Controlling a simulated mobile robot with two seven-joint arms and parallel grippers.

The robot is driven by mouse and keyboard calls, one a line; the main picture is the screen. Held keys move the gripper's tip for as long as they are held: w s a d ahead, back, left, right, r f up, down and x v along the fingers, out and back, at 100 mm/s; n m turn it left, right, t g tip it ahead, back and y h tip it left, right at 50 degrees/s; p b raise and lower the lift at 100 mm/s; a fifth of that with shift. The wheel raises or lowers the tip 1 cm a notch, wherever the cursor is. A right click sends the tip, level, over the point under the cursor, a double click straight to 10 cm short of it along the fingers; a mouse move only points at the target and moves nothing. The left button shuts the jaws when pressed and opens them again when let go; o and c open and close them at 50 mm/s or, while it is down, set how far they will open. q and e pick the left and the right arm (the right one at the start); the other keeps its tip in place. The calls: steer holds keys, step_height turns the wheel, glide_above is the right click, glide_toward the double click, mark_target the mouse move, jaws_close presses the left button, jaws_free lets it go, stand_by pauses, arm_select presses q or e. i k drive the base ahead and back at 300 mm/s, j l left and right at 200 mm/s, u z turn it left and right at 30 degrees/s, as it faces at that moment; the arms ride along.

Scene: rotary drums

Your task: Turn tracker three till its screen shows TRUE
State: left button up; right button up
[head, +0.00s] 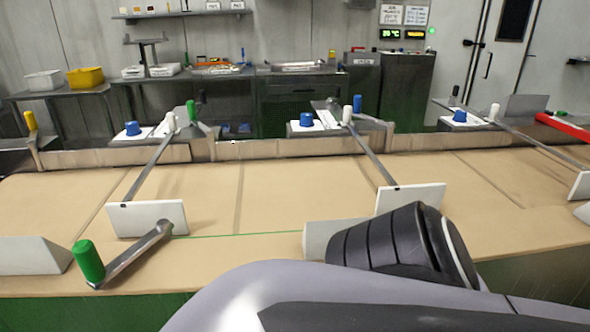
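No screen reading TRUE is visible, and I cannot tell which station is tracker three. Several similar stations line the far side of a tan work surface (275,195). A blue knob on a white base stands at the left station (133,128), another at the middle station (306,119) and one at the right station (460,115). White plates stand at the ends of long metal bars, one at the left (147,222) and one at the centre (428,193). A crank with a green handle (89,262) is at the near left. Neither gripper is in view.
My own arm link covers the lower centre and right, hiding part of the near edge. White wedge blocks (30,256) lie along the near side. Tables with a yellow bin (86,77) and a cabinet (390,85) stand behind. Small lit displays (389,34) hang on the wall.

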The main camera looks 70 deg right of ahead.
mark_target(133, 128)
steer(key=i+j, duration=0.5)
steer(key=j, duration=0.15)
steer(key=i+j, duration=0.55)
steer(key=i+j+z, duration=0.25)
steer(key=i+j, duration=0.2)
steer(key=j, duration=0.3)
steer(key=z, duration=3.5)
steer(key=u, duration=1.35)
